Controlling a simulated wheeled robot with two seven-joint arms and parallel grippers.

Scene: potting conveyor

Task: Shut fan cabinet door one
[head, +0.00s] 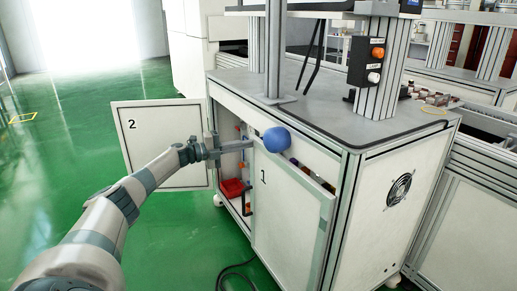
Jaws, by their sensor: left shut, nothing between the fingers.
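Door one (287,220), a pale panel marked "1", stands ajar on the front of the grey-framed cabinet (376,215). A gap with small items inside shows above its top edge. My left gripper (246,145) is shut, at the upper left edge of door one. A blue ball (277,140) shows just beyond its fingertips; I cannot tell what it is fixed to or whether they touch. Door two (160,148), marked "2", stands wide open to the left, partly behind my left arm. My right gripper is out of view.
A red bin (232,188) sits inside the cabinet opening. The worktop (315,108) carries posts and a black button box (367,62). A dark cable (235,272) lies on the green floor. The floor at left is clear.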

